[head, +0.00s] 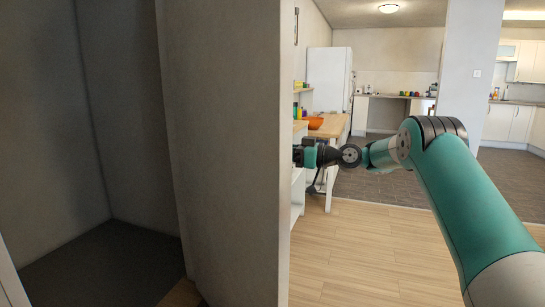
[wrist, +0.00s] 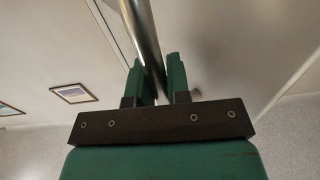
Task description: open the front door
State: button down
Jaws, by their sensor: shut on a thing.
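In the wrist view a shiny round metal bar (wrist: 142,32), which looks like a door handle, runs between the two green fingers of my gripper (wrist: 160,82). The gripper is shut on this bar. In the head view my gripper (head: 299,155) is at the right edge of a tall pale upright panel (head: 225,150). The panel hides the fingertips and the bar there. I cannot tell for certain whether this panel is the front door or a wall.
Left of the panel is a grey recess (head: 95,245) with a dark floor. Beyond the gripper stands a wooden-topped table (head: 333,125) with an orange bowl (head: 315,123). A white fridge (head: 328,75) is behind. The wooden floor (head: 375,265) at lower right looks clear.

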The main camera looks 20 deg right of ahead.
jog(key=shift+w+d+f+n+g, duration=0.1)
jog(key=shift+w+d+n+g, duration=0.05)
jog(key=shift+d, duration=0.5)
jog(key=shift+w+d+n+g, duration=0.15)
jog(key=shift+d, duration=0.45)
jog(key=shift+d, duration=0.1)
jog(key=c, duration=1.1)
grip_release()
jog(key=shift+s+d, duration=0.15)
jog(key=shift+d, duration=0.05)
jog(key=shift+a, duration=0.25)
